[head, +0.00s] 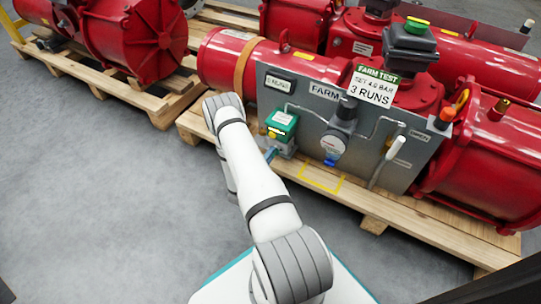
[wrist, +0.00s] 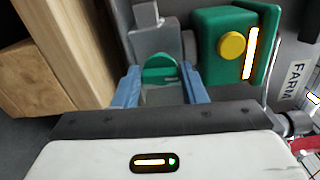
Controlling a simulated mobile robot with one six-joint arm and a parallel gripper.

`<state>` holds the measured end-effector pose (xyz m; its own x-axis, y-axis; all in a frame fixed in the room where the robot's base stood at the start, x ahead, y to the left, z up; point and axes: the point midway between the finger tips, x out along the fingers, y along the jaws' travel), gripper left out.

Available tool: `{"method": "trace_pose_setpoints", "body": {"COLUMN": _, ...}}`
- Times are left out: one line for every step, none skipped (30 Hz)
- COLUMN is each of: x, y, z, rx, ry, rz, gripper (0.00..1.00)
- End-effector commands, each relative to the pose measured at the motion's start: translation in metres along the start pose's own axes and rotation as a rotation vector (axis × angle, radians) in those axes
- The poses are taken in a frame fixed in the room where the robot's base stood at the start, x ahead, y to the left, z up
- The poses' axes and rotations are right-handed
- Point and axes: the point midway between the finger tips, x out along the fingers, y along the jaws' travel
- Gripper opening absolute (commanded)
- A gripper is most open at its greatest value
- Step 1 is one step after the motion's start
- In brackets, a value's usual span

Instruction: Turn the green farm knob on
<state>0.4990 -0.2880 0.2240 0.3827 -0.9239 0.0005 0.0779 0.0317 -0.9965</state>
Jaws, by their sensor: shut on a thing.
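The green farm knob (wrist: 160,70) shows in the wrist view as a rounded green piece in front of a grey valve body (wrist: 155,40). My gripper (wrist: 163,88) has its two blue fingers on either side of the knob and is shut on it. In the head view my gripper (head: 271,154) reaches the lower front of the green box from the left; the knob itself cannot be made out there. The green box (head: 282,125) has a yellow button and a lit yellow strip. It also shows in the wrist view (wrist: 210,30), right of the knob.
A grey panel (head: 303,95) marked FARM carries the green box, a round gauge (head: 332,145), thin pipes and a white lever (head: 395,148). Red actuator cylinders (head: 500,155) surround it on a wooden pallet (head: 400,218). The grey floor (head: 90,210) at left is clear.

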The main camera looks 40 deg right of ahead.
Motion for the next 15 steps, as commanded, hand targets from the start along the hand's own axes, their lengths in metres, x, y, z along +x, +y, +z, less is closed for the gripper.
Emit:
{"method": "trace_pose_setpoints", "body": {"x": 0.0003, "y": -0.0001, "z": 0.0041, "rx": 0.005, "ry": -0.01, "rz": 0.0, "gripper": 0.15}}
{"method": "trace_pose_setpoints", "body": {"x": 0.0003, "y": -0.0001, "z": 0.0041, "rx": 0.005, "ry": -0.01, "rz": 0.0, "gripper": 0.15}}
{"method": "trace_pose_setpoints", "body": {"x": 0.0003, "y": -0.0001, "z": 0.0041, "rx": 0.005, "ry": -0.01, "rz": 0.0, "gripper": 0.15}}
{"method": "trace_pose_setpoints", "body": {"x": 0.0003, "y": -0.0001, "z": 0.0041, "rx": 0.005, "ry": -0.01, "rz": 0.0, "gripper": 0.15}}
{"method": "trace_pose_setpoints", "body": {"x": 0.0003, "y": -0.0001, "z": 0.004, "rx": 0.005, "ry": -0.01, "rz": 0.0, "gripper": 0.15}}
{"method": "trace_pose_setpoints", "body": {"x": 0.0003, "y": -0.0001, "z": 0.0041, "rx": 0.006, "ry": -0.01, "rz": 0.0, "gripper": 0.4}}
{"method": "trace_pose_setpoints", "body": {"x": 0.0003, "y": -0.0001, "z": 0.0039, "rx": 0.005, "ry": -0.009, "rz": 0.0, "gripper": 0.42}}
{"method": "trace_pose_setpoints", "body": {"x": 0.0003, "y": -0.0001, "z": 0.0036, "rx": 0.005, "ry": -0.009, "rz": 0.0, "gripper": 0.45}}
{"method": "trace_pose_setpoints", "body": {"x": 0.0003, "y": -0.0001, "z": 0.0031, "rx": 0.005, "ry": -0.008, "rz": 0.0, "gripper": 0.48}}
{"method": "trace_pose_setpoints", "body": {"x": 0.0002, "y": -0.0001, "z": 0.0028, "rx": 0.004, "ry": -0.007, "rz": 0.0, "gripper": 0.5}}
{"method": "trace_pose_setpoints", "body": {"x": 0.0002, "y": 0.0, "z": 0.0025, "rx": 0.004, "ry": -0.006, "rz": 0.0, "gripper": 0.53}}
{"method": "trace_pose_setpoints", "body": {"x": 0.0002, "y": 0.0, "z": 0.0022, "rx": 0.004, "ry": -0.006, "rz": 0.0, "gripper": 0.56}}
{"method": "trace_pose_setpoints", "body": {"x": 0.0002, "y": 0.0, "z": 0.002, "rx": 0.003, "ry": -0.005, "rz": 0.0, "gripper": 0.59}}
{"method": "trace_pose_setpoints", "body": {"x": 0.0001, "y": 0.0, "z": 0.0018, "rx": 0.003, "ry": -0.005, "rz": 0.0, "gripper": 0.6}}
{"method": "trace_pose_setpoints", "body": {"x": 0.0001, "y": 0.0, "z": 0.0015, "rx": 0.003, "ry": -0.004, "rz": 0.0, "gripper": 0.6}}
